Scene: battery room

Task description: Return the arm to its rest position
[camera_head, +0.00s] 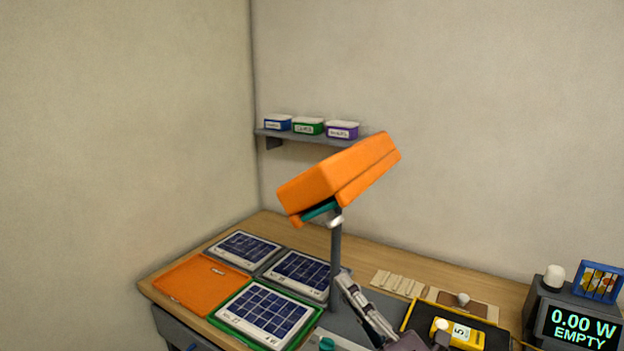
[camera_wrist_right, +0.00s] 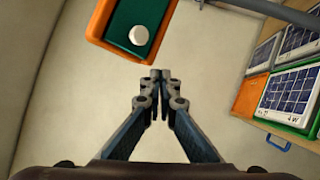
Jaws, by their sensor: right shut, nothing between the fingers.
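My right gripper (camera_head: 344,276) reaches up from the bottom edge in the head view, beside the grey lamp post. In the right wrist view its fingertips (camera_wrist_right: 160,74) are together with nothing between them. Its arm runs down to the right over the desk front. An orange lamp head (camera_head: 340,178) stands tilted on the post, above the gripper. The right wrist view shows its orange rim (camera_wrist_right: 98,20) and green underside with a white round part, just ahead of the fingertips. My left gripper is not in view.
Several solar panels (camera_head: 262,312) and an orange plate (camera_head: 200,281) lie on the wooden desk (camera_head: 275,222). A black tray with a yellow meter (camera_head: 466,335) is right of my arm. A display (camera_head: 580,328) reads 0.00 W EMPTY. A wall shelf (camera_head: 290,135) holds three tubs.

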